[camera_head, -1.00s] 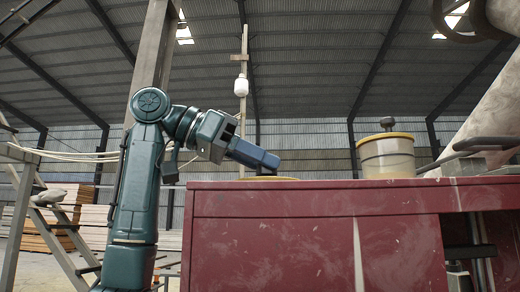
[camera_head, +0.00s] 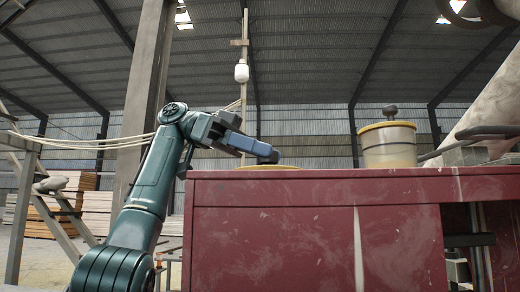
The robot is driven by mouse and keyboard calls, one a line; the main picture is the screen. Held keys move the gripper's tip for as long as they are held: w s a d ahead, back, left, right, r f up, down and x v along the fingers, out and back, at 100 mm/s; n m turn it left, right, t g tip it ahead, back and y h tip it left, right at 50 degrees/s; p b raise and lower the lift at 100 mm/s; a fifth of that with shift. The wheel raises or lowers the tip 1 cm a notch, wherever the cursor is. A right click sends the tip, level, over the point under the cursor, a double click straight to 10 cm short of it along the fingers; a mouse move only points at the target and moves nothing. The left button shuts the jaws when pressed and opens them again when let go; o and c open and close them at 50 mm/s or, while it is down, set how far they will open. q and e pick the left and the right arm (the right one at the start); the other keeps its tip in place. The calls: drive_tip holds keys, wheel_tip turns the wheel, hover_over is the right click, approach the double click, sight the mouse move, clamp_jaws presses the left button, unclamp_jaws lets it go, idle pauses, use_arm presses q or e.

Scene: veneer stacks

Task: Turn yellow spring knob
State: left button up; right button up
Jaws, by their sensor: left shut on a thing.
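A flat yellow disc (camera_head: 262,167), which I take to be the yellow spring knob's rim, shows as a thin edge on top of the red cabinet (camera_head: 320,215). My left gripper (camera_head: 262,152) reaches in from the left over this disc, its blue fingers tilted down to the right. It is shut on a small dark piece (camera_head: 272,158) just above the disc, likely the knob's grip; the fingers hide most of it. The low view hides the disc's top face. My right gripper is not in view.
A clear tub (camera_head: 388,147) with a yellow rim and a dark knob on top stands right of my gripper on the cabinet. A large pale pipe (camera_head: 490,105) slants behind it. The cabinet top between disc and tub is clear. Timber stacks (camera_head: 75,205) lie far left.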

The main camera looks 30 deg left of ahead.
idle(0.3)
use_arm(q)
drive_tip(key=o, duration=1)
drive_tip(key=shift+c, duration=0.2)
drive_tip(key=shift+r, duration=0.1)
